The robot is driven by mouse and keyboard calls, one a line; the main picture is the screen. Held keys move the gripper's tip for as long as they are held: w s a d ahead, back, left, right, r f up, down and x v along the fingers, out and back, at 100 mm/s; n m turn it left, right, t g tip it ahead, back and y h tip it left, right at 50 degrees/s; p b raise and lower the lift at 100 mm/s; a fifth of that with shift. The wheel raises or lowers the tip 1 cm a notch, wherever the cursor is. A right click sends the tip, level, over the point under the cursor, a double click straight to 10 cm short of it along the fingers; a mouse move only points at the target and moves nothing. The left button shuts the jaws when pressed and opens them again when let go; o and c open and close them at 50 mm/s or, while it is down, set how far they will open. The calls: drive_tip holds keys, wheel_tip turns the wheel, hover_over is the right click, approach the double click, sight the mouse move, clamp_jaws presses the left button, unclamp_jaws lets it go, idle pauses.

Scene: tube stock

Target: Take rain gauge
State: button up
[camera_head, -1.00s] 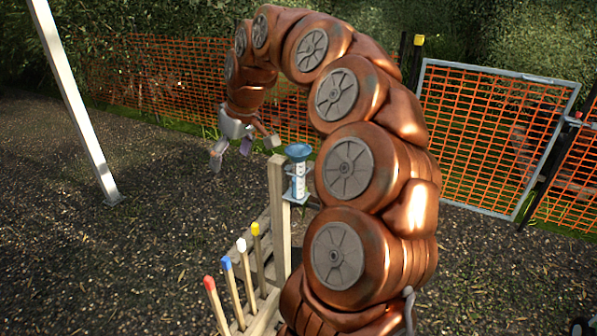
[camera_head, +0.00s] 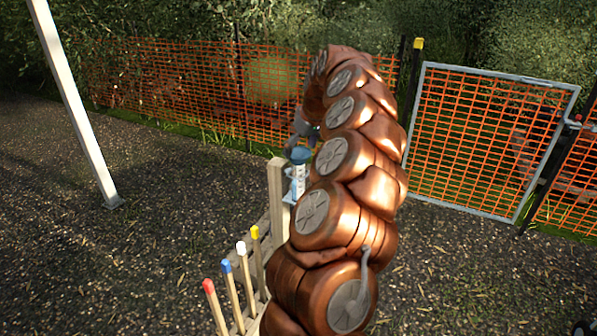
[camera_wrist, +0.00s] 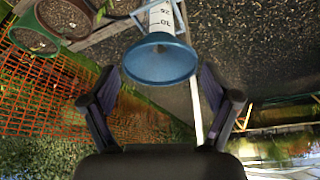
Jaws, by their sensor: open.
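The rain gauge (camera_head: 298,178) is a clear tube with a white scale and a blue funnel top. It stands upright against a wooden post (camera_head: 277,200), in a blue-grey holder. In the wrist view its blue funnel (camera_wrist: 160,60) is large, ahead of and between the fingertips, with the scaled tube beyond. My gripper (camera_wrist: 160,92) is open, one dark finger to each side of the funnel. I cannot tell whether either finger touches it. In the head view my gripper is mostly hidden behind my arm, close to the gauge's top.
Coloured-top stakes, red (camera_head: 209,286), blue, white and yellow, stand in a wooden rack left of my arm. An orange mesh fence (camera_head: 180,85) and a metal-framed gate (camera_head: 480,135) are behind. A white pole (camera_head: 75,105) stands left. Open gravel lies at left.

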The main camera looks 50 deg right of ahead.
sight(298, 176)
drive_tip(key=shift+p+x, duration=1.05)
drive_tip(key=shift+x, duration=1.55)
drive_tip(key=shift+a, duration=0.1)
drive_tip(key=c, duration=0.9)
